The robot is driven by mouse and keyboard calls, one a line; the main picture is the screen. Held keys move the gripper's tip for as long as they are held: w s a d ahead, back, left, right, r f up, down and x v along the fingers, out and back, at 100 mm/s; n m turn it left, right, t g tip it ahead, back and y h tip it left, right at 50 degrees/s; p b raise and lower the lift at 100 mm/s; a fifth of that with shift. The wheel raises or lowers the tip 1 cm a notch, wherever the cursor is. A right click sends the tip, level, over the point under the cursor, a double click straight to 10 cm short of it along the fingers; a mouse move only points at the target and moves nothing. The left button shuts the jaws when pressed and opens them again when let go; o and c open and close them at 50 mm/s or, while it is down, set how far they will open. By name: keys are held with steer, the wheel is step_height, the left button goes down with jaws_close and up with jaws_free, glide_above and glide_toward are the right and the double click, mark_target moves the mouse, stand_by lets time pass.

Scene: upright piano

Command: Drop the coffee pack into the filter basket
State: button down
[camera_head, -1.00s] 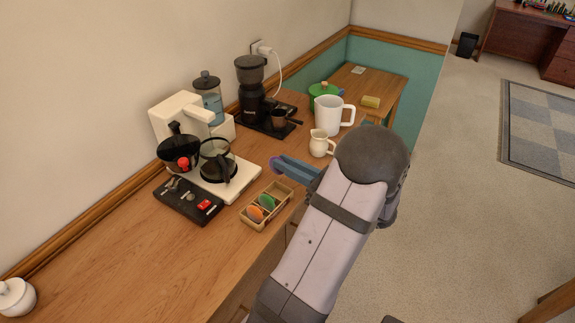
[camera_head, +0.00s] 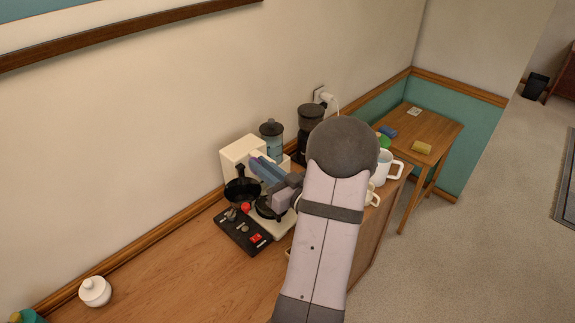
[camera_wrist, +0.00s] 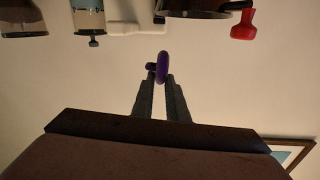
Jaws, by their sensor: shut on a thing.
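The coffee pack (camera_wrist: 163,67) is a small round purple disc seen nearly edge-on in the wrist view. My gripper (camera_wrist: 160,78) is shut on it, holding it between the fingertips. In the head view my gripper (camera_head: 262,168) is above the white coffee maker (camera_head: 238,148), behind and to the right of the black filter basket (camera_head: 241,189). The pack cannot be made out clearly there. The basket sits at the machine's front left, with a red knob (camera_head: 245,208) by it. The red knob also shows at the top of the wrist view (camera_wrist: 243,25).
A dark glass carafe (camera_head: 268,208) stands beside the basket, partly hidden by my arm. A black box with a red switch (camera_head: 242,232) lies in front.

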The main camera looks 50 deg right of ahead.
mark_target(253, 180)
steer(key=shift+w+a+r+p, duration=0.8)
steer(key=shift+w+a+r, duration=0.15)
steer(key=shift+a, duration=0.25)
steer(key=shift+f, duration=0.2)
steer(key=shift+f+b, duration=2.4)
steer(key=shift+f, duration=0.45)
steer(key=c, duration=1.7)
jaws_free()
steer(key=shift+o, duration=0.2)
steer(key=shift+s, duration=0.1)
steer(key=s+b, duration=0.3)
steer(key=s, duration=0.4)
steer(key=shift+a, duration=0.3)
